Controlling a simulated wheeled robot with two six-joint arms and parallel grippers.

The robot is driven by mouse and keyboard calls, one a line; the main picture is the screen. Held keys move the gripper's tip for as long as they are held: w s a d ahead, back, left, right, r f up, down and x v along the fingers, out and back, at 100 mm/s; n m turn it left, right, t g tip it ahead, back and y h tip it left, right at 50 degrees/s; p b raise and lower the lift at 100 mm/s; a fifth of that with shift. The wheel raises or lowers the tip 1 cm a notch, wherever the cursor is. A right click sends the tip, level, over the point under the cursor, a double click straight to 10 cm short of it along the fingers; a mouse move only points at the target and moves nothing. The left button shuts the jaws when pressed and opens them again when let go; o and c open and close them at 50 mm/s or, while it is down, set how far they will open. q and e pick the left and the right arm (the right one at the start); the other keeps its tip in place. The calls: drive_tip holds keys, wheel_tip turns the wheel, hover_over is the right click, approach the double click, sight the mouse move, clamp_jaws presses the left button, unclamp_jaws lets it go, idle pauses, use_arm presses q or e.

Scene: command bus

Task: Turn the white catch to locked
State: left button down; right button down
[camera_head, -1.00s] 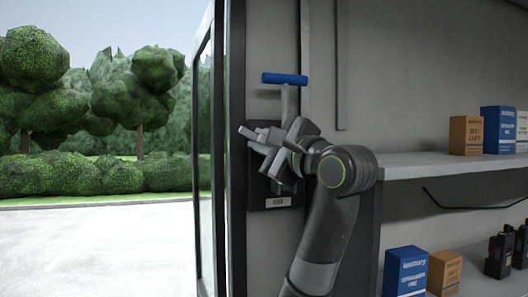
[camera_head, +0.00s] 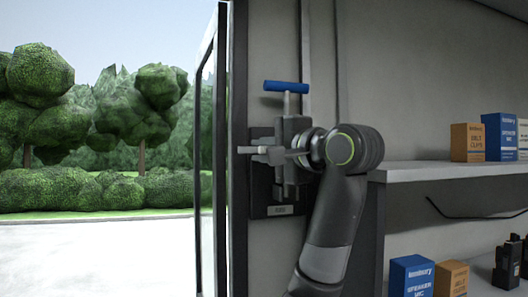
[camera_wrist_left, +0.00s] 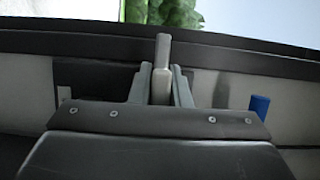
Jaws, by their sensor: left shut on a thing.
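The white catch (camera_head: 246,150) sticks out to the left from a dark plate (camera_head: 261,203) on the wall beside the door frame and lies about level. My left gripper (camera_head: 268,153) is in front of the plate and shut on the catch. In the left wrist view the catch (camera_wrist_left: 163,55) stands out between the two fingers (camera_wrist_left: 162,88). The gripper hides the catch's pivot and much of the plate. A small pale label (camera_head: 284,210) is at the plate's bottom, too small to read. My right gripper is in no view.
A blue-gripped T-handle (camera_head: 286,87) is just above my gripper; its blue end also shows in the wrist view (camera_wrist_left: 260,106). A dark door frame (camera_head: 237,60) is close on the left. Shelves (camera_head: 440,172) with boxes and radios stand to the right.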

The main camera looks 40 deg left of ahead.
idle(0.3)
use_arm(q)
drive_tip(key=c, duration=1.4)
unclamp_jaws()
drive_tip(key=shift+d+f, duration=0.1)
drive_tip(key=shift+d, duration=0.35)
drive_tip(key=s+d+b, duration=0.1)
drive_tip(key=d+b, duration=0.4)
drive_tip(key=d, duration=1.1)
drive_tip(key=shift+s+d, duration=0.25)
drive_tip(key=shift+d, duration=0.05)
